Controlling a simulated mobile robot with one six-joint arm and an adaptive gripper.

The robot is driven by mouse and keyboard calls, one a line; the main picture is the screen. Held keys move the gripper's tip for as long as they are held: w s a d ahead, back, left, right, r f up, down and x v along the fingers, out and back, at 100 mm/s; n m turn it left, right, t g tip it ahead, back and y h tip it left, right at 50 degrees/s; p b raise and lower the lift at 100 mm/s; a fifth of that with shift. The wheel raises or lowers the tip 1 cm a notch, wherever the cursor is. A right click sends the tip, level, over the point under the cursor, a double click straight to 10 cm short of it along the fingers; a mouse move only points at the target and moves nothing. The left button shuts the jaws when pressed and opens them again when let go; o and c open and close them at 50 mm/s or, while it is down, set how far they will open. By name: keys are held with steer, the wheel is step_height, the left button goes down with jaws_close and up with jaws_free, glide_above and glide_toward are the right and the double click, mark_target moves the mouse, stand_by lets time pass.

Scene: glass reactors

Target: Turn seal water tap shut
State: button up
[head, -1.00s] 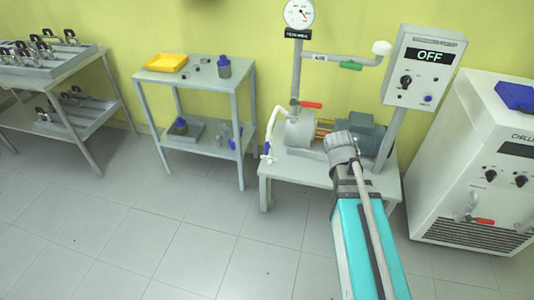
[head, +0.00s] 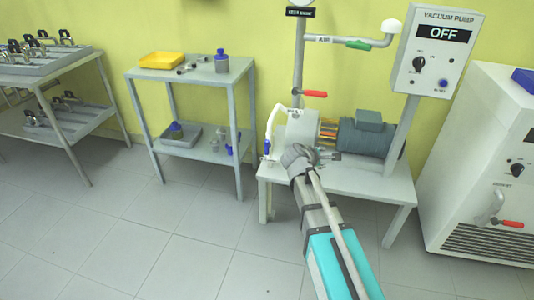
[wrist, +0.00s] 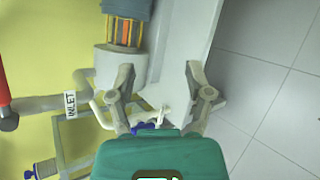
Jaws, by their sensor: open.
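The vacuum pump (head: 302,130) sits on a low grey table (head: 345,182). At its left end a white hose (head: 271,122) drops to a small tap with a blue part (head: 266,148), which looks like the seal water tap. In the wrist view a small white fitting with a blue handle (wrist: 143,127) shows low between the finger bases, partly hidden by my gripper's teal body. My gripper (wrist: 159,72) is open and empty, its fingers either side of the table edge and pump end. In the head view my arm's end hides the fingers. Whether a finger touches anything, I cannot tell.
A red-handled valve (head: 315,93) and a green-handled air valve (head: 358,44) are on pipes above the pump. The control box (head: 440,50) reads OFF. A chiller (head: 490,160) stands right, a grey shelf (head: 240,75) left. Floor in front is clear.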

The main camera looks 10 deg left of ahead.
steer(key=w+a+f+n+t+y+b, duration=0.1)
steer(key=w+a+f+n+t+b, duration=0.1)
steer(key=w+a+f+n+b, duration=0.25)
steer(key=w+a+f+n+t+b, duration=0.1)
steer(key=a+f+n+t+b, duration=0.2)
steer(key=a+b, duration=0.35)
steer(key=n+t+y+b, duration=0.3)
steer(key=n+y+b, duration=0.1)
steer(key=n+b, duration=0.55)
glide_toward(266, 145)
steer(key=s, duration=0.3)
steer(key=shift+w+a+p, duration=0.15)
steer(key=shift+p, duration=0.15)
steer(key=shift+w, duration=0.2)
steer(key=w, duration=0.4)
steer(key=w+d, duration=0.1)
steer(key=w, duration=0.8)
steer(key=shift+w+d, duration=0.2)
steer(key=shift+d, duration=0.1)
jaws_close()
